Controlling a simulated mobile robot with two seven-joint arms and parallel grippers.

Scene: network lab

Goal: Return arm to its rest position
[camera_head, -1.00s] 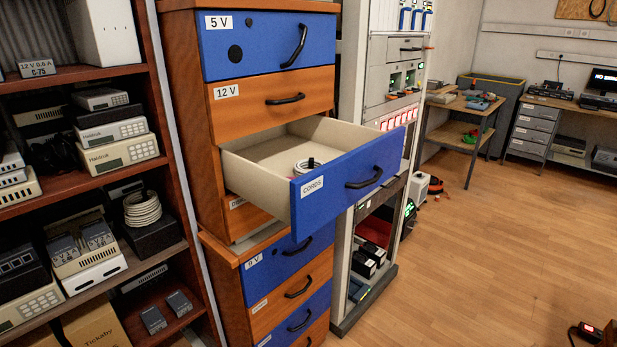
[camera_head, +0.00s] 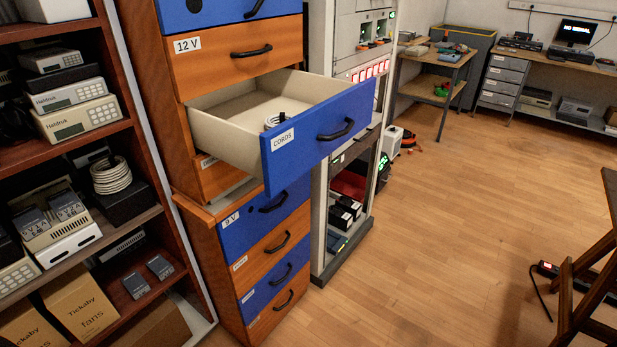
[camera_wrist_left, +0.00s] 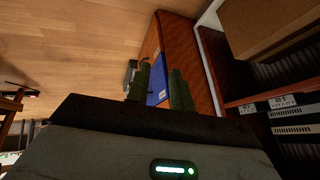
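My left gripper (camera_wrist_left: 158,80) shows in the left wrist view. Its two dark fingers stand apart with nothing between them, and the drawer cabinet's side and blue front lie beyond. Neither gripper shows in the head view, so my right gripper is out of sight. The blue CORDS drawer (camera_head: 318,138) stands pulled out of the wooden cabinet, and a coiled cord (camera_head: 275,121) lies inside it near the front. No gripper is seen touching the drawer.
A dark shelf unit (camera_head: 143,150) with boxed devices stands on the left. A light equipment rack (camera_head: 318,215) stands right of the cabinet. Wooden legs of furniture (camera_head: 580,285) stand at the right edge. The floor (camera_head: 450,220) between is largely clear.

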